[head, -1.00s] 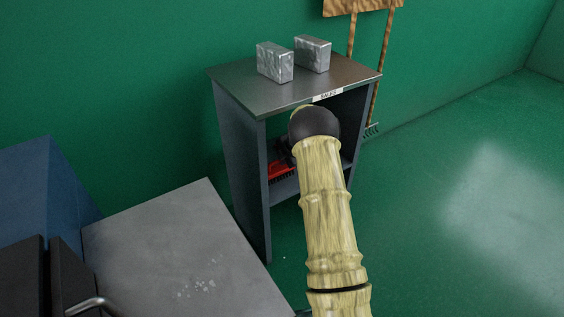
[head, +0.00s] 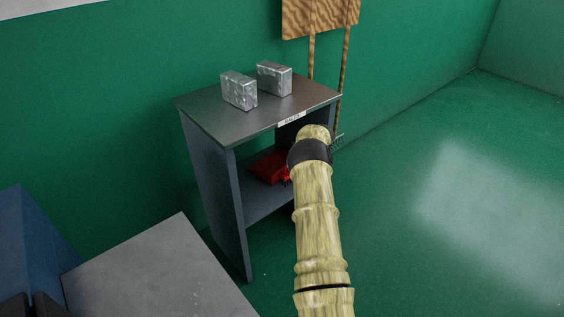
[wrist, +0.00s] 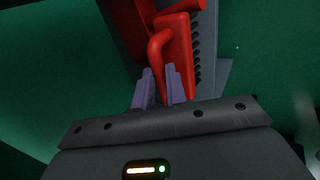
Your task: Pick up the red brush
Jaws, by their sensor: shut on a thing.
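The red brush (wrist: 176,48) shows in the wrist view, with a row of dark bristles along its right side and a bent red handle part. My gripper (wrist: 160,88) has its two purple fingers shut on a red part of it. In the head view, red (head: 268,167) shows inside the small grey stand, just left of my arm; I cannot tell there how much of it is the brush. My fingers are hidden behind my arm in the head view.
The grey stand (head: 205,180) has a labelled top with two silvery blocks (head: 239,91) (head: 274,79) on it. Its side panels and lower shelf (head: 262,203) surround the red. A grey surface (head: 150,270) lies front left. The green floor (head: 420,270) at right is clear.

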